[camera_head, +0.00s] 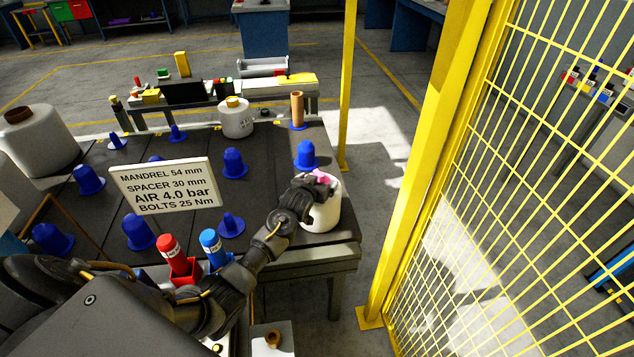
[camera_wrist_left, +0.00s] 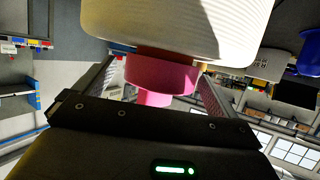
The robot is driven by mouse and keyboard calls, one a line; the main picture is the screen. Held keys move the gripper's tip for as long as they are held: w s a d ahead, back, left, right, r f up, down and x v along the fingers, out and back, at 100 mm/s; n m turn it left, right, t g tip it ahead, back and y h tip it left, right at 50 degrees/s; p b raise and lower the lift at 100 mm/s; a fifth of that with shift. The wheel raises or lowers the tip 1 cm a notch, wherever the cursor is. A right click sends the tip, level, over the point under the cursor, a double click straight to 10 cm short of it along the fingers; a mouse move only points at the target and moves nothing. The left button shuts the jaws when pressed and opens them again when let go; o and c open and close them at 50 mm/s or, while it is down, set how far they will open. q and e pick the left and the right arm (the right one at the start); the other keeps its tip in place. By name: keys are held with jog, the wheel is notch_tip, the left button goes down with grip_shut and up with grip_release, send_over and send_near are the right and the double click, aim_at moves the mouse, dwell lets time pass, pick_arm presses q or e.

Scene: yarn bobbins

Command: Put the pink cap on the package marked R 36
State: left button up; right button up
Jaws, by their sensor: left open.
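The pink cap (camera_head: 321,177) is at the top of a white package (camera_head: 324,212) on the right corner of the dark table. In the left wrist view the pink cap (camera_wrist_left: 160,76) lies against the end of the white package (camera_wrist_left: 180,28), with a reddish-brown band between them. My left gripper (camera_head: 317,185) is over the package top; in the wrist view its open fingers (camera_wrist_left: 157,82) stand on either side of the cap. No R 36 marking is readable on this package. My right gripper is out of view.
Blue pegs, including one just behind the package (camera_head: 306,156), stand on the table (camera_head: 190,235). A text sign (camera_head: 165,185), a red bottle (camera_head: 173,252) and a blue bottle (camera_head: 214,249) are near my arm. A yellow mesh fence (camera_head: 500,190) rises at right.

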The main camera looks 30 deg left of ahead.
pick_arm(q)
jog(key=shift+s, duration=0.1)
jog(key=v, duration=1)
jog(key=shift+s+r, duration=0.15)
jog(key=shift+s, duration=0.15)
